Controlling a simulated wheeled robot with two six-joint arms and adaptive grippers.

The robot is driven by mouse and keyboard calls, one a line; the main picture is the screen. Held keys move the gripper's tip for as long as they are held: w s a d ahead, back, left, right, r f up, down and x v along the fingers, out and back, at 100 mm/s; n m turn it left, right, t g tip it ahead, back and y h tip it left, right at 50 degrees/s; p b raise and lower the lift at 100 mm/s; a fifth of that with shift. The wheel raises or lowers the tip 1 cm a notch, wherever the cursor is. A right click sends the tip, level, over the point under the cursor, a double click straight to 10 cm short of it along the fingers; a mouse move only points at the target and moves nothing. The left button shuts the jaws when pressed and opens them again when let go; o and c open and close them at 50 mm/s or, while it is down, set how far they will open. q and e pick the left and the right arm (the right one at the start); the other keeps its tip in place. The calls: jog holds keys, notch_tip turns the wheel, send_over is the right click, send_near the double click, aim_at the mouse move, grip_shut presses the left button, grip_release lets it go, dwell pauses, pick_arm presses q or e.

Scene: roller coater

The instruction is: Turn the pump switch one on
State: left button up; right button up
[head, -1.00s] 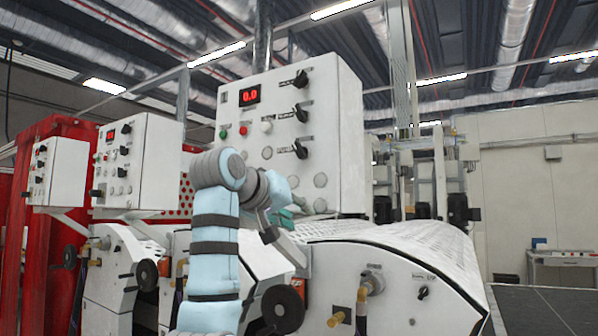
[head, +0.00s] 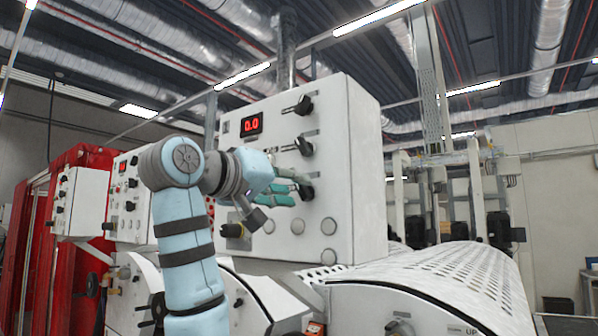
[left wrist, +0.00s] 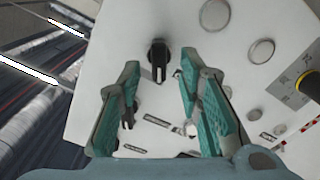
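A white control box (head: 345,130) carries a column of three black rotary switches: top (head: 303,105), middle (head: 304,146) and lowest (head: 306,190). Their labels are too blurred to read, so I cannot tell which is pump switch one. My left gripper (head: 298,186) is at the lowest switch, partly covering it. In the left wrist view the fingers (left wrist: 159,75) are spread, with a black switch (left wrist: 158,57) between and just beyond their tips. I see no contact with it. Another dark switch (left wrist: 127,118) shows beside the left finger. My right gripper is not in view.
The box has a red display (head: 252,123) reading 0.0 and round grey caps (head: 298,227). A black knob on a yellow base (head: 232,230) sits below my left wrist. A perforated white roller cover (head: 440,275) lies below right. Other white boxes (head: 82,203) stand left.

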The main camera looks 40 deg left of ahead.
pick_arm(q)
jog(key=shift+w, duration=1.25)
jog(key=shift+s, duration=0.25)
jog(key=shift+c, duration=0.6)
jog(key=shift+w, duration=0.15)
grip_shut()
